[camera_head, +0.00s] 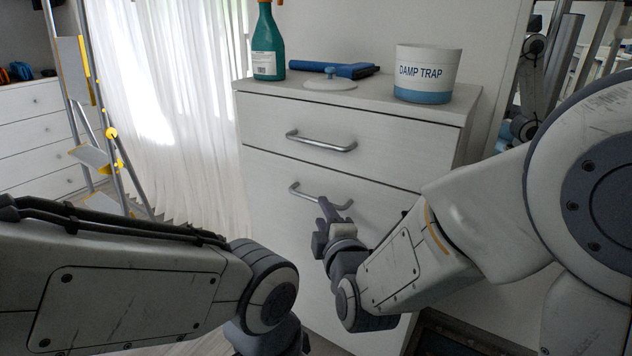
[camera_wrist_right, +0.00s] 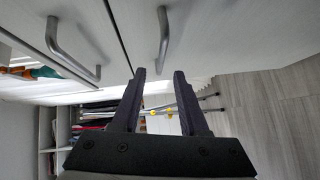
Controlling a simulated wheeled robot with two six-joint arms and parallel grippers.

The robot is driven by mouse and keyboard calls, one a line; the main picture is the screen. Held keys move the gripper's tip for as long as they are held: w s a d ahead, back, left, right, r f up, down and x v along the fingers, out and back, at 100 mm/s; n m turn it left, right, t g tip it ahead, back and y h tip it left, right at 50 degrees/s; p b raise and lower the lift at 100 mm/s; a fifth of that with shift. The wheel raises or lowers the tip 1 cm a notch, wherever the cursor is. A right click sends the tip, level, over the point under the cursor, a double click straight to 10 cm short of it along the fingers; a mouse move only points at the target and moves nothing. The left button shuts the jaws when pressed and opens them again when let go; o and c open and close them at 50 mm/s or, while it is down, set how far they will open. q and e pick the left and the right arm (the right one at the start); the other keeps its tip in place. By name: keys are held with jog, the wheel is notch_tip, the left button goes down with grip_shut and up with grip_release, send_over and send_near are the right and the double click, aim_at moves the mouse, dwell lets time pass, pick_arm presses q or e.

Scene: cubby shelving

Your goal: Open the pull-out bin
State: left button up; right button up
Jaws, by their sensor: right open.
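A white cabinet (camera_head: 340,120) has a shallow top drawer and a tall lower front, the pull-out bin (camera_head: 285,240). Both fronts are shut flush. The bin front has a curved metal handle (camera_head: 308,196), which also shows in the right wrist view (camera_wrist_right: 163,40). My right gripper (camera_head: 327,213) is just in front of this handle and hides part of it. In the right wrist view its two fingers (camera_wrist_right: 159,76) are apart with nothing between them, and the handle lies beyond their tips. My left arm comes in from the left, its gripper out of the picture.
The top drawer has its own handle (camera_head: 320,142). On the cabinet top stand a green spray bottle (camera_head: 267,45), a blue tool (camera_head: 340,69), a white lid (camera_head: 330,83) and a damp trap tub (camera_head: 427,75). A ladder (camera_head: 85,90) stands at left.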

aim_at(314, 199)
pick_arm(q)
jog(key=shift+r, duration=0.65)
pick_arm(e)
jog(key=shift+x, duration=4.2)
jog(key=shift+a, duration=0.1)
grip_shut()
jog(key=shift+f, duration=0.1)
